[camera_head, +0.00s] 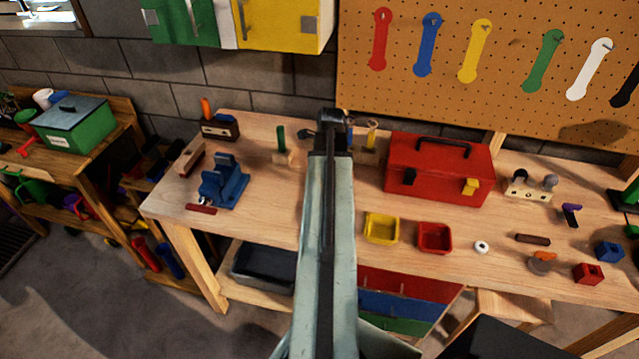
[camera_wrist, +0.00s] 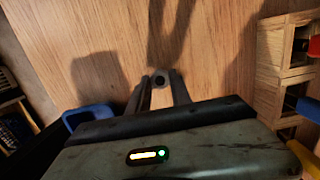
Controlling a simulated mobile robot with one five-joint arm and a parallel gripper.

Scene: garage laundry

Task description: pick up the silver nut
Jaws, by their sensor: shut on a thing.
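The silver nut (camera_wrist: 161,76) shows in the wrist view as a small grey ring with a dark hole. It sits between the fingertips of my gripper (camera_wrist: 160,86), which is shut on it. Wood grain of the workbench fills the view behind it; I cannot tell the exact gap between nut and wood. In the head view my arm reaches over the workbench (camera_head: 270,213) toward its back, and the dark wrist end (camera_head: 334,122) hides the fingers and the nut.
A blue vise (camera_head: 223,183) stands left of my arm. A red toolbox (camera_head: 437,168) stands to the right, with a yellow bin (camera_head: 381,229) and a red bin (camera_head: 435,238) in front. Wooden holders (camera_wrist: 284,75) stand close at right in the wrist view. A pegboard (camera_head: 510,65) rises behind.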

